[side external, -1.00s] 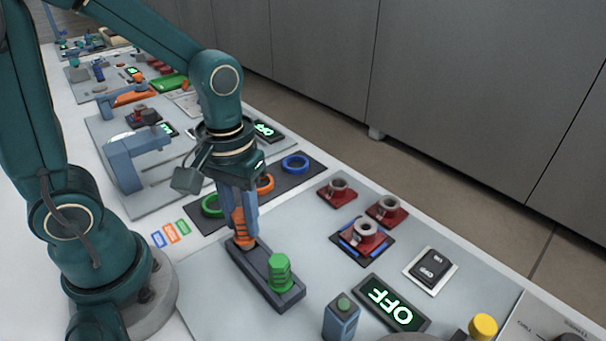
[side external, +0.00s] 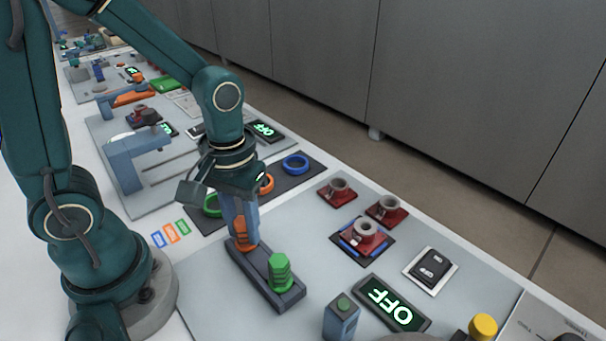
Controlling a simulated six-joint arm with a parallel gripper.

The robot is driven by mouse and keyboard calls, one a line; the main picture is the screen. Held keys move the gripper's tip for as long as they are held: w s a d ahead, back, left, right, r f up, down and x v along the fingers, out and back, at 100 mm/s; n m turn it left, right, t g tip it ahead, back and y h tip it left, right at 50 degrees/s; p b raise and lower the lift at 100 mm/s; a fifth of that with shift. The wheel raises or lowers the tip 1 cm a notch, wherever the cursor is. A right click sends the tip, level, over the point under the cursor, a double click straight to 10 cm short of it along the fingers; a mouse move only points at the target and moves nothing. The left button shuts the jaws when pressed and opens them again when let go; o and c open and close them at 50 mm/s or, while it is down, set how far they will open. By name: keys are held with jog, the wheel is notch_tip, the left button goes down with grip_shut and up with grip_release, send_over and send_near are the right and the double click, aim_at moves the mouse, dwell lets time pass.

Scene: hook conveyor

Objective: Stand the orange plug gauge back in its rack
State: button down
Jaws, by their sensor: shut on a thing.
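The orange plug gauge (side external: 243,233) is upright at the far-left end of the dark rack (side external: 262,280). My gripper (side external: 241,225) points down and is shut on the plug gauge, its blue-grey fingers covering much of it. The gauge's lower end is at the rack; I cannot tell how deep it sits. A green plug gauge (side external: 280,272) stands upright at the near-right end of the same rack.
A dark mat with green (side external: 213,205), orange (side external: 266,183) and blue (side external: 295,162) rings lies behind my gripper. Red blocks with grey rings (side external: 366,232) stand to the right. A blue button box (side external: 341,318) and an OFF display (side external: 393,303) are nearer.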

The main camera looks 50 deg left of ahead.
aim_at(242, 221)
dwell(0.4)
jog(key=shift+c, duration=0.6)
grip_release()
jog(key=shift+r, duration=0.1)
jog(key=shift+r, duration=3.4)
